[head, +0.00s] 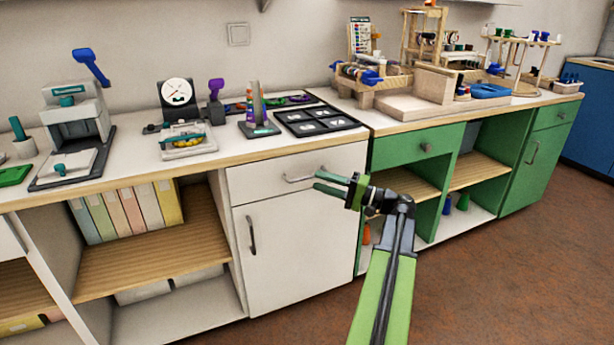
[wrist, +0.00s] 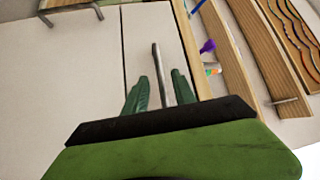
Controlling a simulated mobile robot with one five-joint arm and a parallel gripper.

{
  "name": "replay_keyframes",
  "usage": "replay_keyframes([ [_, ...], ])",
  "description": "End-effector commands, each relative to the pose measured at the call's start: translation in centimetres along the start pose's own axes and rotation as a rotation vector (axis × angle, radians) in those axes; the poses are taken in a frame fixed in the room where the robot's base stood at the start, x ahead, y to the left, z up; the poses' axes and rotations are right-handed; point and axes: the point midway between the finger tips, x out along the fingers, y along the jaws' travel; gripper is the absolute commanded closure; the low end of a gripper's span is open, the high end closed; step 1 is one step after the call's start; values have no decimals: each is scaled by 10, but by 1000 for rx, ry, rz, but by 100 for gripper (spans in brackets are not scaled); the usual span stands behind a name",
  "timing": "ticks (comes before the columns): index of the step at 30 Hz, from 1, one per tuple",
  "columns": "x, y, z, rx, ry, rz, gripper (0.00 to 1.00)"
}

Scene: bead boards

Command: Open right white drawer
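The right white drawer (head: 262,180) is the top front of the white cabinet and looks shut. Its metal bar handle (head: 296,180) is at the middle of the drawer front. My gripper (head: 317,181) is at the right end of this handle, its green fingers apart. In the wrist view, the handle (wrist: 158,62) runs between the two fingers of my gripper (wrist: 160,77), with a gap on each side. The fingers are open and I see no grip on the handle. Contact between fingertips and the drawer front (wrist: 142,30) cannot be told.
Below the drawer is a white door (head: 300,250) with an upright handle (head: 251,235). A green drawer (head: 405,148) is just to the right. An open shelf (head: 165,248) with binders is at left. A black tray (head: 316,121) sits on the counter above. Brown floor is clear at right.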

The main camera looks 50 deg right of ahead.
Motion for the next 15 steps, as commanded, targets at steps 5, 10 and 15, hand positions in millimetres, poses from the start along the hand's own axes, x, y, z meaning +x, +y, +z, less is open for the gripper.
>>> replay_keyframes([
  [5,35,-1,0,1,-3,0,68],
  [10,49,0,0,1,-1,0,68],
  [15,51,0,0,1,-1,0,68],
])
